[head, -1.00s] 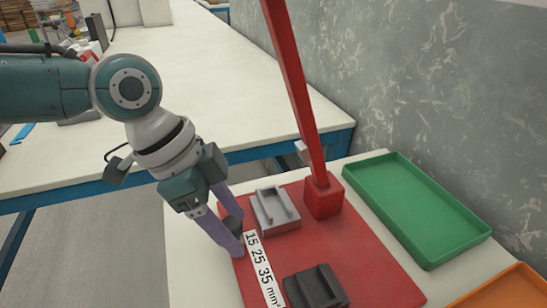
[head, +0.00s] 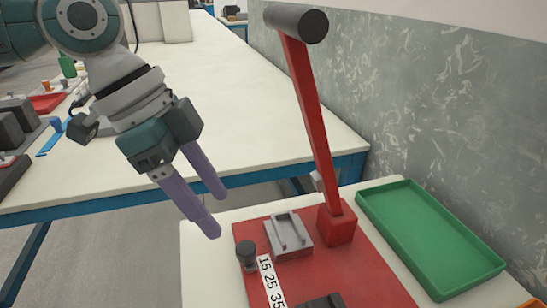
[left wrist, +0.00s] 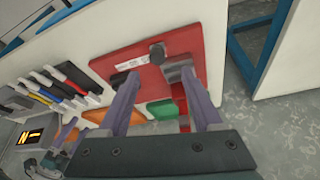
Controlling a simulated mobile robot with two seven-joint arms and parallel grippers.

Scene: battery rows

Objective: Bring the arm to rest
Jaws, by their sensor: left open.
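My left gripper (head: 212,214) is open and empty, with purple fingers, in the head view.
A red lever (head: 308,110) with a dark handle stands upright on the board. A grey block (head: 287,236) and a scale strip (head: 271,283) are beside it. A green tray (head: 430,240) lies to the right. Several tools (left wrist: 60,85) lie in a row. A long white table (head: 235,90) is behind.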

